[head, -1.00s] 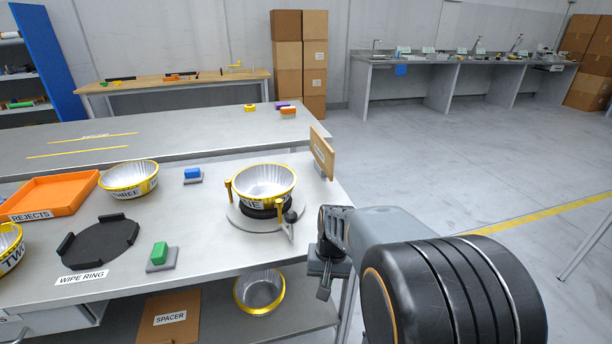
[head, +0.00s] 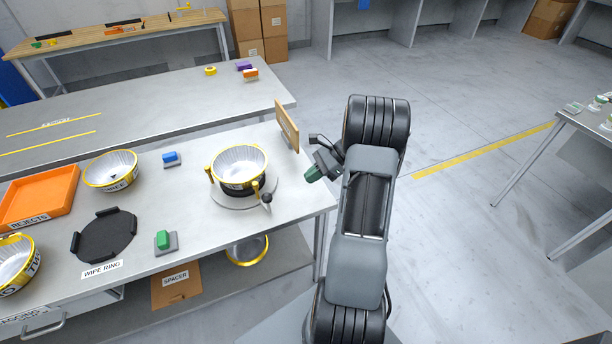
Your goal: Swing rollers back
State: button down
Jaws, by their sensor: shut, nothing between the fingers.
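The press (head: 247,202) stands near the right end of the steel table, with a grey round base. A metal bowl with a yellow rim (head: 239,163) sits on it, its label partly hidden. A yellow roller post (head: 208,174) stands at the bowl's left and another (head: 255,187) at its front, both close against the wall. A lever with a dark ball knob (head: 266,198) is at the front right of the base. My gripper (head: 312,174) is shut and empty, off the table's right edge, apart from the press and its lever.
An upright tan board (head: 287,126) stands on the table's right edge near my gripper. A green button (head: 163,240), a blue button (head: 170,158), the black wipe ring (head: 104,236), bowl THREE (head: 111,170) and the orange rejects tray (head: 40,197) lie to the left.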

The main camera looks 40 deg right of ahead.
jog(key=x, duration=0.8)
jog(key=shift+s+p, duration=0.1)
jog(key=shift+p, duration=0.2)
jog(key=shift+w+a+r+p, duration=0.15)
jog(key=shift+a, duration=0.4)
jog(key=shift+w+a+r+p, duration=0.15)
jog(key=shift+a+r, duration=0.05)
jog(key=shift+a, duration=0.35)
jog(key=shift+w+a+r, duration=0.1)
jog(key=shift+w+a, duration=0.1)
jog(key=shift+a, duration=0.6)
